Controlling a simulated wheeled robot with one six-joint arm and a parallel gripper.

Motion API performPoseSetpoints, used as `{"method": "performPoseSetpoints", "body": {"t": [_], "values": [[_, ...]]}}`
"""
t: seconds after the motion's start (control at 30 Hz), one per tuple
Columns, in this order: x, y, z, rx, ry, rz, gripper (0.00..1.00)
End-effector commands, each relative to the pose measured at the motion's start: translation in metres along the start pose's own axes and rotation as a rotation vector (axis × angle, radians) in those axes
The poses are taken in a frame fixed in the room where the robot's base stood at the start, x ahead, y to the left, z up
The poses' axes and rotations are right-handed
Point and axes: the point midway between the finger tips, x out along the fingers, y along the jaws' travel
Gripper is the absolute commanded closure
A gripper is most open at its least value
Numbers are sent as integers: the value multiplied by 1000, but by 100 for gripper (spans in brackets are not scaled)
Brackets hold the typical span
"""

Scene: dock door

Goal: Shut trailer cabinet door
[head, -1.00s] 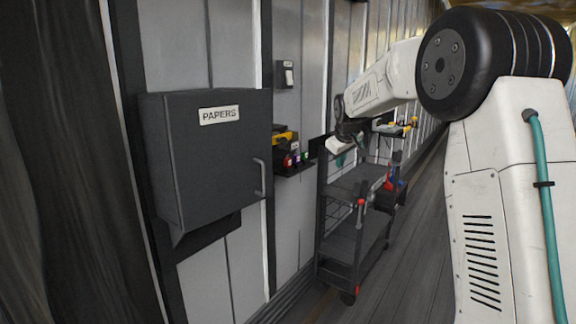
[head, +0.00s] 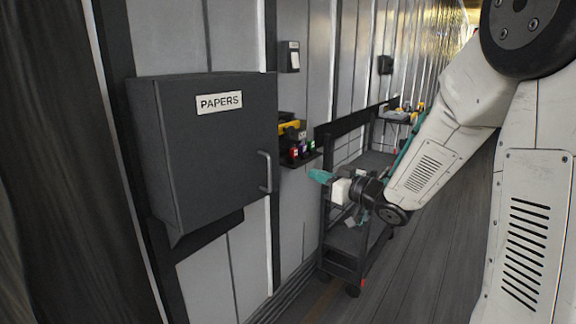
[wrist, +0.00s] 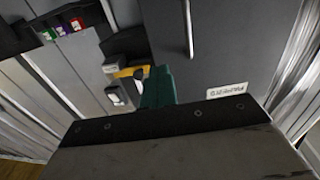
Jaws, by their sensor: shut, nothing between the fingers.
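The dark grey cabinet (head: 205,150) hangs on the left wall. Its front door bears a PAPERS label (head: 219,102) and a vertical bar handle (head: 265,172) near its right edge. From this angle I cannot tell whether the door stands slightly ajar. My gripper (head: 321,176) is to the right of the handle, apart from it, its teal fingertips pointing left. The fingers are shut and empty. The wrist view shows the teal fingers (wrist: 158,88) with the door face (wrist: 220,45), handle (wrist: 189,30) and upside-down label (wrist: 227,90) beyond them.
A small wall shelf (head: 300,158) with a yellow tool and coloured items sits right of the cabinet. A dark cart (head: 345,262) stands behind and below my gripper. A switch box (head: 290,56) is on the wall above. Floor right of the cart is clear.

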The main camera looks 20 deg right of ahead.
Motion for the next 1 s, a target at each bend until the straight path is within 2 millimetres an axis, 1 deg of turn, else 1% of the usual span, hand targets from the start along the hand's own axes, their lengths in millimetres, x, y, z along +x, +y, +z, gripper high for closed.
{"method": "performPoseSetpoints", "body": {"t": [0.07, 0.17, 0.5, 0.63, 0.8, 1.0], "values": [[3, 6, 1, 5, -2, 9, 100], [17, 7, 1, 4, -3, 10, 100], [90, 7, 2, 3, -4, 10, 100], [112, 7, 2, 3, -4, 10, 100], [130, 7, 1, 2, -3, 11, 100], [136, 7, 2, 3, -4, 11, 100]]}}
